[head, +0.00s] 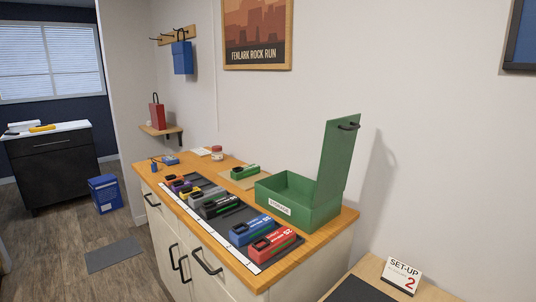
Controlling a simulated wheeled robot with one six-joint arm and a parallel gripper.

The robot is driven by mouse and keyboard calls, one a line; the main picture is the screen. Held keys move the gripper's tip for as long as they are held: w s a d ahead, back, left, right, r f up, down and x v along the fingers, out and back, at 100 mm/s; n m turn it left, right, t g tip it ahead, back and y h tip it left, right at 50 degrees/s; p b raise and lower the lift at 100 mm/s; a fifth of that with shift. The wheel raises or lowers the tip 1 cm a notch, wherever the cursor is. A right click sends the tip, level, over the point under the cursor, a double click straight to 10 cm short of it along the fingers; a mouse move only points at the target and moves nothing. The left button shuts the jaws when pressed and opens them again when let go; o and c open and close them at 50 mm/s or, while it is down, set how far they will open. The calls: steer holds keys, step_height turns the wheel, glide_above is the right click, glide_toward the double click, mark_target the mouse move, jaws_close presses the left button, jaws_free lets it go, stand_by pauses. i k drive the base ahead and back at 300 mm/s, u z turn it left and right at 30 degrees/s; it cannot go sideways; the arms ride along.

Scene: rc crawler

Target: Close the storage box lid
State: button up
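The green storage box (287,212) stands near the right end of the wooden cabinet top, with a white "STORAGE" label on its front. Its green lid (336,155) is open and stands nearly upright, leaning slightly back at the box's right side. A black handle (348,126) is near the lid's top edge. The part of the interior that shows looks empty. My gripper is not in view.
A dark mat with a row of several battery-like blocks, including a red one (272,245) and a blue one (248,231), lies before the box. A green block (245,171) lies behind-left. A lower table with a "SET-UP 2" sign (402,275) stands at right. Floor at left is mostly clear.

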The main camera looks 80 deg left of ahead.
mark_target(340, 135)
steer(key=u, duration=2)
steer(key=k, duration=1.05)
steer(key=u, duration=1.05)
steer(key=i, duration=1.55)
steer(key=z, duration=0.8)
